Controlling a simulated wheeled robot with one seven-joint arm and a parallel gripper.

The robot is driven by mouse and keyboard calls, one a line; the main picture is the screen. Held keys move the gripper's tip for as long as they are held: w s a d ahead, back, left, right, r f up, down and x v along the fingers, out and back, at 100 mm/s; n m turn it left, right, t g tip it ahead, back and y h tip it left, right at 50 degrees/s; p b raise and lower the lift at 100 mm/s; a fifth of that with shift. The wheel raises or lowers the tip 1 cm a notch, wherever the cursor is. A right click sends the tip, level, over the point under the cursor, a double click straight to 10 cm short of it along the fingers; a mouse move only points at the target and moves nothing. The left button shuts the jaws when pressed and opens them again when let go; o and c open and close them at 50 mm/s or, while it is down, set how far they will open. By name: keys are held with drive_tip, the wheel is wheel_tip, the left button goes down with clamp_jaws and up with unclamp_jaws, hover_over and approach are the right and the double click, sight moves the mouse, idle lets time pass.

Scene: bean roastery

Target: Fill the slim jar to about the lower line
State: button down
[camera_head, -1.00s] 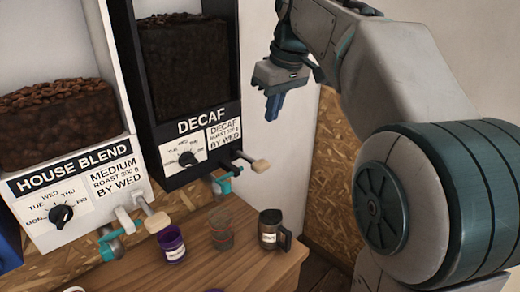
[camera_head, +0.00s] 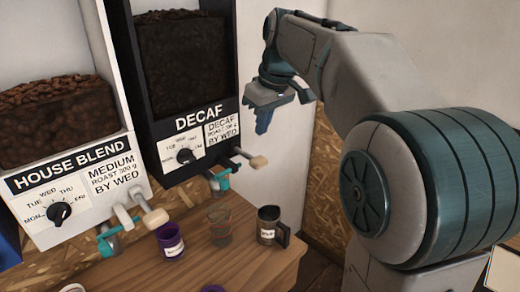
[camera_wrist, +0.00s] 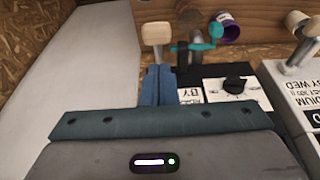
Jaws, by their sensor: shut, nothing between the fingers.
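A clear, slim glass jar (camera_head: 221,228) with reddish lines around it stands on the wooden table, under the decaf dispenser's teal spout (camera_head: 220,181). I see no beans in it, though it is small and see-through. The decaf dispenser (camera_head: 188,125) is black, holds dark beans behind its window, and has a wooden-tipped lever (camera_head: 257,162). My gripper (camera_head: 263,122) is shut and empty, pointing down, up and away from the jar beside the dispenser's right side. In the wrist view its blue fingers (camera_wrist: 158,88) show just below the wooden lever tip (camera_wrist: 156,33) in the picture.
A white house blend dispenser (camera_head: 75,185) stands left, with its own lever (camera_head: 156,219) and spout. A purple labelled cup (camera_head: 170,240) and a dark metal mug (camera_head: 270,226) flank the jar. A purple round thing (camera_head: 212,288) shows at the bottom edge.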

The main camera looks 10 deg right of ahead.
sight(257, 160)
drive_tip(key=x, duration=0.5)
drive_tip(key=s+x, duration=0.1)
drive_tip(key=x, duration=0.1)
drive_tip(key=shift+w+d+f, duration=0.1)
drive_tip(key=shift+d+f, duration=0.2)
drive_tip(key=shift+f, duration=0.05)
drive_tip(key=shift+f, duration=0.15)
